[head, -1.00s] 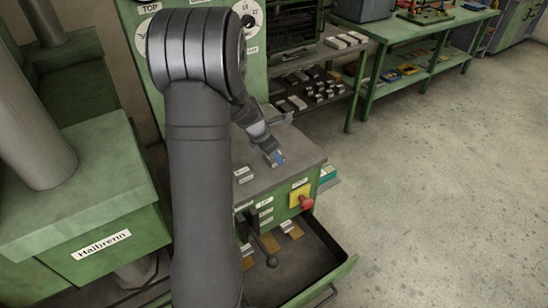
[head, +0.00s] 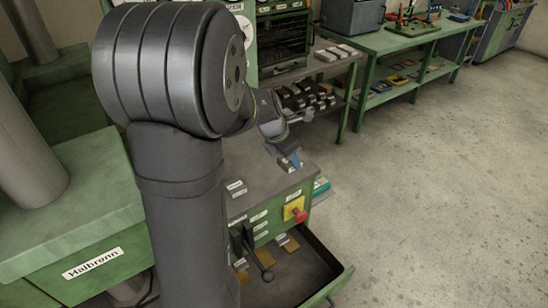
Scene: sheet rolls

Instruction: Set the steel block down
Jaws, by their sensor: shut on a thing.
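My gripper (head: 291,158) is at the end of my arm, over the right part of the grey top (head: 262,182) of the green cabinet. It points down and is shut on the steel block (head: 286,164), a small light-grey piece that shows only in part at the fingertips. A blue patch shows at the fingers. The block is close to the cabinet top, but I cannot tell whether it touches it.
An open drawer (head: 318,293) juts out below. A shelf (head: 336,60) with several metal blocks stands behind. The floor at right is clear.

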